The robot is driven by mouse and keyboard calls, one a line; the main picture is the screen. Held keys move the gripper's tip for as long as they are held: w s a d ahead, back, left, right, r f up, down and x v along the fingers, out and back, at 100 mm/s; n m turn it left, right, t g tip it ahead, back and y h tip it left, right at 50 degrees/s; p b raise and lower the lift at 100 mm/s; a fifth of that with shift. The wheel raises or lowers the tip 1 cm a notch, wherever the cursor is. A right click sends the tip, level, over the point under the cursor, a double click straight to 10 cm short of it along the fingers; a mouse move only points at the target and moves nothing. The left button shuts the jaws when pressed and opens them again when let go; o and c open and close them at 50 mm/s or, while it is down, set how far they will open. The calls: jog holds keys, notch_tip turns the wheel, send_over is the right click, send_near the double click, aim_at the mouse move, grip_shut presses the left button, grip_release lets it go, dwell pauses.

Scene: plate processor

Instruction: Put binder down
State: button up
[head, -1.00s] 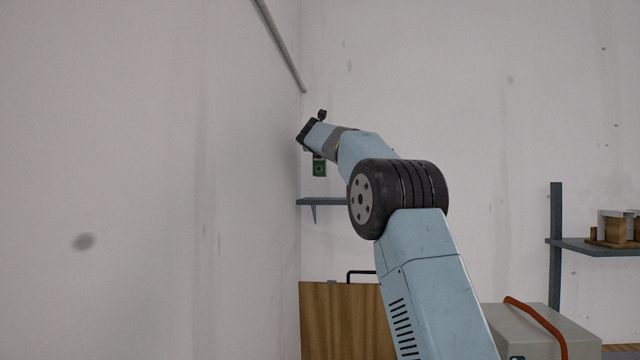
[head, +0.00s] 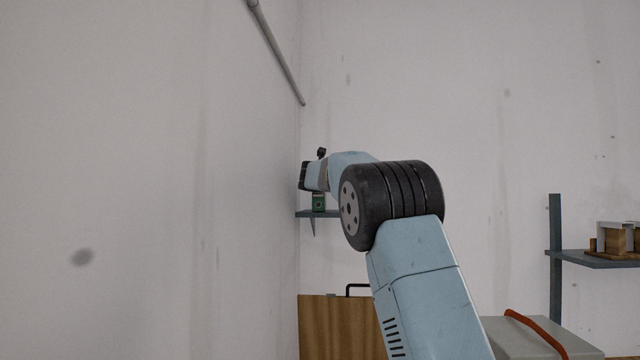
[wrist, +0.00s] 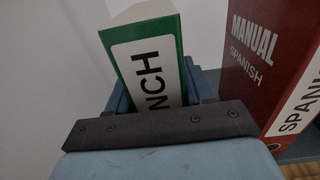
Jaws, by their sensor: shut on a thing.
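A green binder (wrist: 152,62) with a white label, its visible letters reading "NCH", stands between the fingers of my gripper (wrist: 160,92) in the wrist view. My gripper is shut on it. In the head view the binder (head: 319,202) hangs below my gripper (head: 308,176), at the level of a small blue-grey wall shelf (head: 303,213). I cannot tell whether its lower edge touches the shelf; its bottom is hidden in the wrist view.
A red binder (wrist: 259,60) marked "MANUAL SPANISH" stands close on the right in the wrist view. The left wall (head: 200,200) is near my gripper. A wooden panel (head: 335,325) stands below the shelf, and another shelf (head: 590,258) holds wooden objects at right.

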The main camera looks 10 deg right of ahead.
jog(key=o, duration=1.3)
jog(key=shift+f, duration=0.1)
